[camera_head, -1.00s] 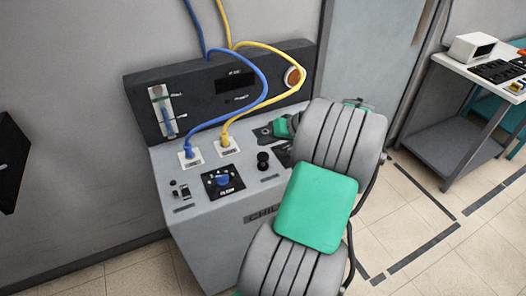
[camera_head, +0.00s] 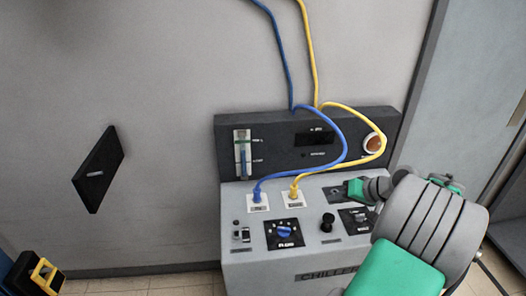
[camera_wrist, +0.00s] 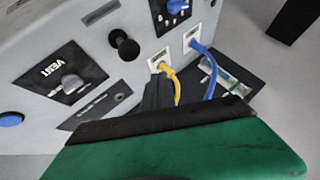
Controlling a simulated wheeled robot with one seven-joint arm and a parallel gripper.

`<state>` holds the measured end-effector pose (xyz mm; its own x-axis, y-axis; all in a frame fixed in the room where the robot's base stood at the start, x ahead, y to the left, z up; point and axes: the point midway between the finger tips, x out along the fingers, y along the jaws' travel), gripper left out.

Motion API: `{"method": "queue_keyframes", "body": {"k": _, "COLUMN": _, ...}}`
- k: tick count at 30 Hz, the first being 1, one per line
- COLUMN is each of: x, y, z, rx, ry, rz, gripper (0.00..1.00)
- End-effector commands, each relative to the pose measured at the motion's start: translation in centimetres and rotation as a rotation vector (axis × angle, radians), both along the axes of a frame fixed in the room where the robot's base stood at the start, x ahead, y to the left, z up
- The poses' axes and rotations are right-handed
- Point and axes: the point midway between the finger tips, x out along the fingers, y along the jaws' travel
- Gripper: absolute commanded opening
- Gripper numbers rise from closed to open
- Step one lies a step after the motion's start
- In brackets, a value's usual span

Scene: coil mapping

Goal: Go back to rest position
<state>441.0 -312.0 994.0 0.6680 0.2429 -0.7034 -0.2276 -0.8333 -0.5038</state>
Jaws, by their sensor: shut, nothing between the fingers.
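My gripper (camera_wrist: 160,92) shows in the wrist view as dark, closed fingers beyond my green wrist housing, beside the yellow plug; contact cannot be told. In the head view my grey and green arm comes in from the lower right and its end is over the right of the chiller (camera_head: 240,275). The fingertips are not clear there. A blue cable (camera_head: 272,181) ends in the left socket and a yellow cable (camera_head: 308,180) in the right socket on the chiller's top. Both plugs also show in the wrist view, yellow (camera_wrist: 163,67) and blue (camera_wrist: 196,45). No object shows in my fingers.
The chiller top carries a blue knob (camera_head: 284,231), a black knob (camera_head: 327,221) and a switch. A dark display panel (camera_head: 282,150) stands behind it. A black plate (camera_head: 98,170) is on the wall at left. A yellow and black object (camera_head: 43,274) is at bottom left.

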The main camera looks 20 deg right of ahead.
Motion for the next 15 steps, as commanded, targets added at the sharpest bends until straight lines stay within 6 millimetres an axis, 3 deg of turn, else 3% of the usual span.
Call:
{"method": "queue_keyframes", "body": {"k": 3, "x": -2.7, "y": -0.9, "z": -3.5, "rx": 0.017, "ry": 0.140, "rz": -0.058, "gripper": 0.00}}
{"method": "queue_keyframes", "body": {"k": 6, "x": -6.2, "y": -0.2, "z": -7.5, "rx": 0.072, "ry": 0.288, "rz": -0.132, "gripper": 0.00}}
{"method": "queue_keyframes", "body": {"k": 9, "x": -10.5, "y": 1.0, "z": -10.1, "rx": 0.116, "ry": 0.440, "rz": -0.214, "gripper": 0.00}}
{"method": "queue_keyframes", "body": {"k": 12, "x": -14.5, "y": 2.6, "z": -10.8, "rx": 0.125, "ry": 0.578, "rz": -0.294, "gripper": 0.00}}
{"method": "queue_keyframes", "body": {"k": 15, "x": -16.7, "y": 5.2, "z": -10.2, "rx": 0.092, "ry": 0.687, "rz": -0.320, "gripper": 0.00}}
